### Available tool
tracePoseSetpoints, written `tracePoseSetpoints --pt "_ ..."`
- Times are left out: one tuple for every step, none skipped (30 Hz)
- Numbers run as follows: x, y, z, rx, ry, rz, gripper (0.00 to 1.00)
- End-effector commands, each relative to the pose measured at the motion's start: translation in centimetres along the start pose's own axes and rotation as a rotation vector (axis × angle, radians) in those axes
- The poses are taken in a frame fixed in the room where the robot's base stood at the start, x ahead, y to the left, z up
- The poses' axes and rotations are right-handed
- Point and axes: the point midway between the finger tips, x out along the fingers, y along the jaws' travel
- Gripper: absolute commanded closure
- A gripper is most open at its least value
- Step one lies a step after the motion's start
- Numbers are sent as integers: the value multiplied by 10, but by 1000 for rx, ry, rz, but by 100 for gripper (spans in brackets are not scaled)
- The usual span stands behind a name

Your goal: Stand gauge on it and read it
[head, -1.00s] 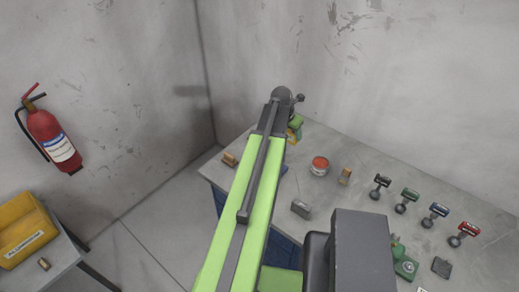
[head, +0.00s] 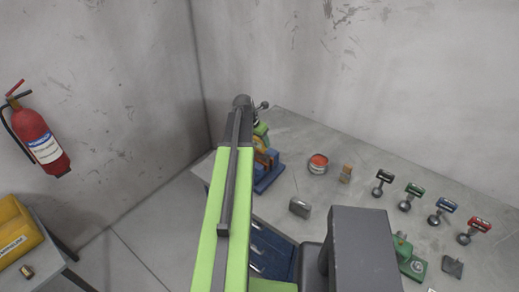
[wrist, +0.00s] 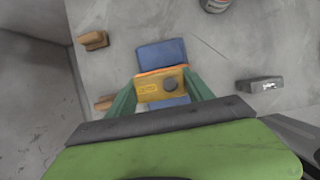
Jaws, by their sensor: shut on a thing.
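My gripper (wrist: 160,86) has green fingers and is shut on a yellow block (wrist: 160,90) with a dark round knob on its face. In the wrist view a blue base (wrist: 160,53) shows beyond and below the block. I cannot tell whether they touch. In the head view the yellow block (head: 266,157) is partly behind my arm, at the bench's left end, by the blue base (head: 271,176). A small grey box (head: 300,207) with a light label rests on the bench to the right; it also shows in the wrist view (wrist: 260,85). I cannot tell which thing is the gauge.
A red-topped tin (head: 318,164) and a small ochre block (head: 346,174) stand mid-bench. Several knobbed tools (head: 409,198) line the right, near a green device (head: 408,258). Brown blocks (wrist: 92,41) lie left of my gripper. A yellow bin (head: 20,232) is far left.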

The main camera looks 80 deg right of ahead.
Motion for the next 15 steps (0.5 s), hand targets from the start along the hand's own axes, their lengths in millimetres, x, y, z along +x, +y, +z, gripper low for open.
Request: tracePoseSetpoints --pt "18 0 -7 0 0 0 90" --pt "21 0 -9 0 0 0 90" --pt "23 0 -10 0 0 0 90" --pt "23 0 -9 0 0 0 90" --pt "22 0 -9 0 0 0 90" --pt "20 0 -8 0 0 0 90" --pt "19 0 -8 0 0 0 90" --pt "19 0 -8 0 0 0 90" --pt "19 0 -8 0 0 0 90" --pt "19 0 -8 0 0 0 90" --pt "20 0 -8 0 0 0 90" --pt "21 0 -8 0 0 0 90" --pt "22 -1 -9 0 0 0 90" --pt "24 -1 -9 0 0 0 90" --pt "22 -1 -9 0 0 0 36"
